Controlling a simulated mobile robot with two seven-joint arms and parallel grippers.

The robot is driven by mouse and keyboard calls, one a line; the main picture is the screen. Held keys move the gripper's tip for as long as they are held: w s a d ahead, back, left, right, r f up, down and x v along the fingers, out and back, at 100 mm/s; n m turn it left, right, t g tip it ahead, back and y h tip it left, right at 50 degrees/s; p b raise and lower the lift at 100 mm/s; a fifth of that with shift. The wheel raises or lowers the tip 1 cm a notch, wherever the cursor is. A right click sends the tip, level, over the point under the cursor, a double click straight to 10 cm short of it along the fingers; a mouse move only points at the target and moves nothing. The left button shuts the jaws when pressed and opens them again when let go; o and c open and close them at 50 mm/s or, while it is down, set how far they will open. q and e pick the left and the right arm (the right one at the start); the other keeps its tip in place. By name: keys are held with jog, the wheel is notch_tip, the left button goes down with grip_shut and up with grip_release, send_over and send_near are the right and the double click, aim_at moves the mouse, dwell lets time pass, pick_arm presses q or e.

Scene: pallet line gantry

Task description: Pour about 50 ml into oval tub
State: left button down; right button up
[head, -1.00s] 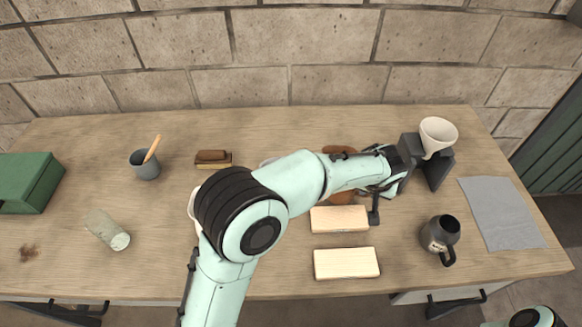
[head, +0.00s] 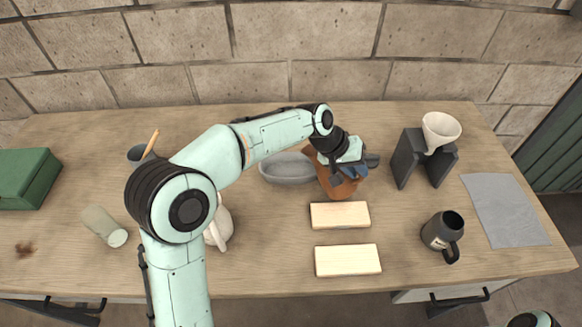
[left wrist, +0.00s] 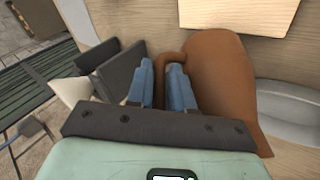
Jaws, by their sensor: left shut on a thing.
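A brown jug (head: 340,184) is right of the grey oval tub (head: 287,168), close beside it in the head view. My left gripper (head: 366,163) is at the jug's right side, shut on its handle. In the left wrist view the handle passes between the blue fingertips (left wrist: 162,80), with the jug body (left wrist: 214,85) to their right. The oval tub (left wrist: 288,105) shows beyond the jug at the right edge. I cannot tell whether the jug touches the table, nor see any liquid. My right gripper is not in view.
A white dripper (head: 440,130) sits on a dark stand (head: 408,160) right of the gripper. Two wooden blocks (head: 340,215) lie in front of the jug. A dark mug (head: 441,232) and grey cloth (head: 505,210) are at right. A white pot (head: 220,225) is partly behind my arm.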

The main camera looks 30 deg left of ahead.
pick_arm(q)
jog(key=shift+w+a+r+n+h+b, duration=0.1)
jog(key=shift+a+r+n+h+b, duration=0.2)
jog(key=shift+a+h+b, duration=0.4)
jog(key=shift+w+a+r+n+h+b, duration=0.1)
jog(key=shift+a+r+h+b, duration=0.25)
jog(key=shift+a+h+b, duration=0.4)
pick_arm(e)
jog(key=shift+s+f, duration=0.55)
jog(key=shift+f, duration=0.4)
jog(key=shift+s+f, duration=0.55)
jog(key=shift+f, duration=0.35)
pick_arm(q)
jog(key=shift+a+h+b, duration=0.5)
jog(key=shift+h+b, duration=0.3)
jog(key=shift+h, duration=0.35)
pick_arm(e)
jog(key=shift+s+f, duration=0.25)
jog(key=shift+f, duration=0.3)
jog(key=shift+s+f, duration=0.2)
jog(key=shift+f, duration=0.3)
pick_arm(q)
jog(key=shift+a+r+n+t+h, duration=0.3)
jog(key=shift+a+r+n+h, duration=0.1)
jog(key=shift+a+h, duration=0.15)
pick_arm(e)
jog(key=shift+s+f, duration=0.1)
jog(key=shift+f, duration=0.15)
